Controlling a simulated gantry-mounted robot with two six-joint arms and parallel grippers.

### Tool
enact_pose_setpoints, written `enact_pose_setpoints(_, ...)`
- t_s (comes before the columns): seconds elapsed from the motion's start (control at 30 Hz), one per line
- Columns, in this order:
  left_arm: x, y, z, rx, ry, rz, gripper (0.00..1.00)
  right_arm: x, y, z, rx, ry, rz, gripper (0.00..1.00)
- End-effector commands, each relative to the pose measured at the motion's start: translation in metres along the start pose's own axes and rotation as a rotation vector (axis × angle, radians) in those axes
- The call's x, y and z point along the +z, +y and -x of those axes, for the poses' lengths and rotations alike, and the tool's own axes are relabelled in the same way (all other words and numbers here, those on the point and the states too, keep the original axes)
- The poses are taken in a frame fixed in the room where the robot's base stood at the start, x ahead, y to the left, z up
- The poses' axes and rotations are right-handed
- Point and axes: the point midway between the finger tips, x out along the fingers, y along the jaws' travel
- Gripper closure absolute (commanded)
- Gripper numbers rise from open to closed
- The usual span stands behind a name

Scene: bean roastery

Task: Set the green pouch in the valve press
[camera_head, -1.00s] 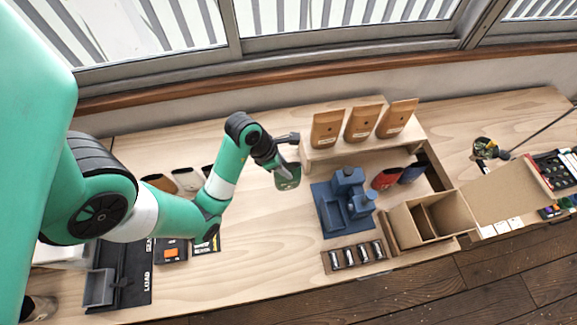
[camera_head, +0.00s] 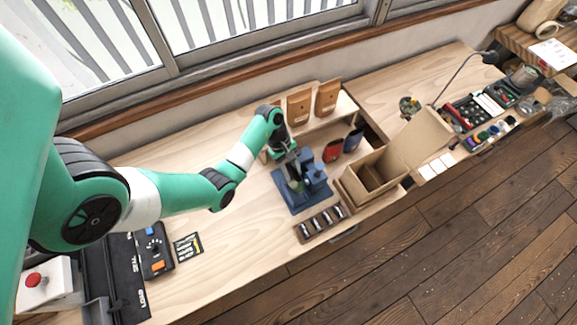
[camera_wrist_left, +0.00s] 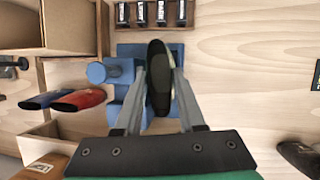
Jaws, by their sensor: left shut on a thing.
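The green pouch (camera_head: 294,183) is held upright between the fingers of my left gripper (camera_head: 292,162). In the left wrist view the pouch (camera_wrist_left: 158,85) shows from above as a dark, narrow shape between the two fingers. The blue valve press (camera_head: 318,183) stands on the bench, and the pouch is over its tray side, beside the raised post. The press also shows in the left wrist view (camera_wrist_left: 124,52), partly covered by the pouch and fingers. I cannot tell whether the pouch bottom touches the press. My right gripper is not in view.
Red (camera_head: 332,151) and dark blue (camera_head: 353,140) pouches stand right of the press. Brown bags (camera_head: 299,106) stand on a shelf behind. A rack of small cylinders (camera_head: 322,222) lies in front, and an open cardboard box (camera_head: 372,178) is at the right.

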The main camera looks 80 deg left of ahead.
Motion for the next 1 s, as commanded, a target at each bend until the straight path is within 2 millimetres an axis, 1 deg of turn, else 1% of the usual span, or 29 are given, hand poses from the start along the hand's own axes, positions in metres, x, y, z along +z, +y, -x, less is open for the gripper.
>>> enact_pose_setpoints(0.03, -0.008, -0.002, -0.022, -0.015, -0.006, -0.034, 1.00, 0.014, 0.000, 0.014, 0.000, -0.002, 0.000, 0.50)
enact_pose_setpoints(0.1, -0.011, -0.002, -0.030, -0.022, -0.009, -0.068, 1.00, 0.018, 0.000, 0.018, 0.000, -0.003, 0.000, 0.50)
enact_pose_setpoints(0.2, -0.013, -0.003, -0.036, -0.029, -0.012, -0.093, 1.00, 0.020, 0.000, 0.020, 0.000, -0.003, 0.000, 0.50)
enact_pose_setpoints(0.4, -0.013, -0.003, -0.036, -0.031, -0.013, -0.101, 1.00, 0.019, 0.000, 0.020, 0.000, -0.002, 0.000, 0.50)
enact_pose_setpoints(0.57, -0.016, -0.004, -0.042, -0.031, -0.012, -0.100, 1.00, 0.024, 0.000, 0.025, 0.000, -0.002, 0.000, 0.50)
enact_pose_setpoints(1.0, -0.031, -0.008, -0.079, -0.031, -0.013, -0.098, 1.00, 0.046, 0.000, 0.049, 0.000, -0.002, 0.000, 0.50)
